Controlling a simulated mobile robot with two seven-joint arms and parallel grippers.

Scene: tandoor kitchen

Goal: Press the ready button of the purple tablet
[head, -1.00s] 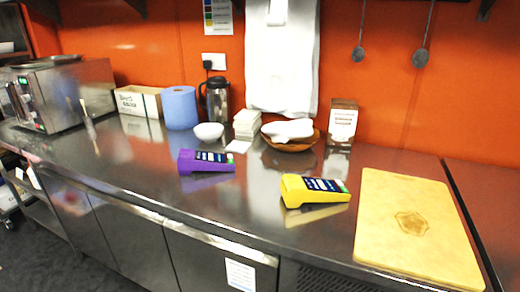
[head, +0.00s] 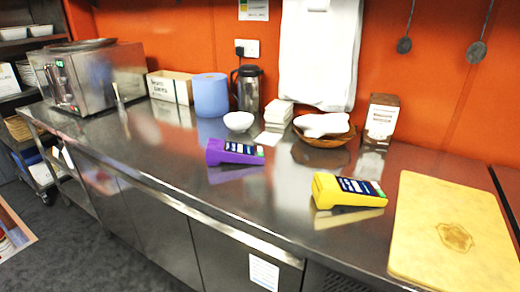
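The purple tablet (head: 234,152) lies on the steel counter (head: 180,165) in the head view, a little left of the middle. It is a wedge-shaped device with a dark screen on its sloping top and a small green-white patch near its right end. The lettering is too small to read. A similar yellow tablet (head: 347,191) lies to its right and nearer the front edge. Neither of my grippers is in view.
A white bowl (head: 238,121), blue paper roll (head: 211,95) and steel flask (head: 247,88) stand behind the purple tablet. A basket (head: 325,137) and carton (head: 381,118) are at the back right. A cutting board (head: 455,235) lies at right. The counter in front of the purple tablet is clear.

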